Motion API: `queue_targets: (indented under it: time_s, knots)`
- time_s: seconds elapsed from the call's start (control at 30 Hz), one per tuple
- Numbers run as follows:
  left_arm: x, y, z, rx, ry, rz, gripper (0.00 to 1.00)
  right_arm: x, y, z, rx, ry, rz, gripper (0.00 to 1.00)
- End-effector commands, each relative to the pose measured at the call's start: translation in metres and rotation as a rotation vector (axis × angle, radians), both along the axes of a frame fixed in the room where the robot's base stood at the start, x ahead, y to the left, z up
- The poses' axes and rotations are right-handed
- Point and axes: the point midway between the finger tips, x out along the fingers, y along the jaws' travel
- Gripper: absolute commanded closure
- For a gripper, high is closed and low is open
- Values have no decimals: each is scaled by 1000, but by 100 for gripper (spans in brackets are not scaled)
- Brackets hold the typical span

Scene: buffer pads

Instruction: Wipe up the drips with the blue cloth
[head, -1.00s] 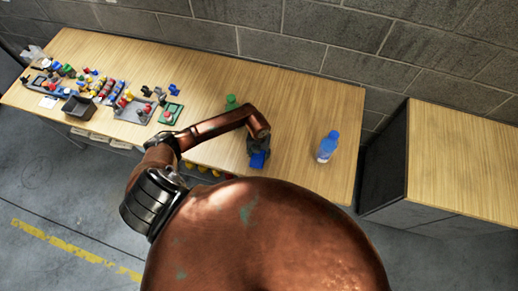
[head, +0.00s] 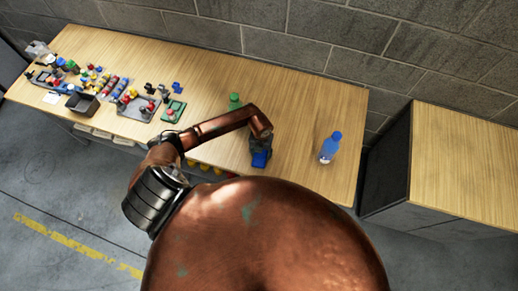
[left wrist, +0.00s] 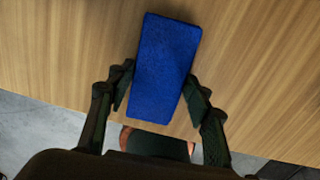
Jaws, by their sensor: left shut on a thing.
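The blue cloth (head: 261,158) shows in the head view under my left gripper (head: 260,148), near the front edge of the wooden table. In the left wrist view the cloth (left wrist: 163,70) is a flat blue block, and the fingers of my left gripper (left wrist: 160,90) close on its two sides. I cannot tell whether the cloth touches the tabletop. No drips can be made out on the bare wood in either view. My right gripper does not show.
A clear bottle with blue liquid and a blue cap (head: 329,148) stands right of the cloth. A green-topped object (head: 235,101) stands behind my left arm. Trays, a dark bin (head: 82,103) and several small coloured parts fill the table's left. A separate cabinet (head: 465,155) stands at right.

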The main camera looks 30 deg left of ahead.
Motion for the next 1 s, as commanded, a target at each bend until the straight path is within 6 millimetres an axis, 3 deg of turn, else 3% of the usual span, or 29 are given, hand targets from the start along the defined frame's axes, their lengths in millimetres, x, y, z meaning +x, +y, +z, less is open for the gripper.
queue_targets:
  time_s: [0.17,0.5,0.8,1.0]
  knots:
    - [0,-3,26,0,1,-7,73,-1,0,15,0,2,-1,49]
    - [2,-4,56,1,0,-11,73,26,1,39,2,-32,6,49]
    - [2,-6,79,0,1,-15,73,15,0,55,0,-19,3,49]
    - [2,-6,80,0,2,-15,73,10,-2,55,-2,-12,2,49]
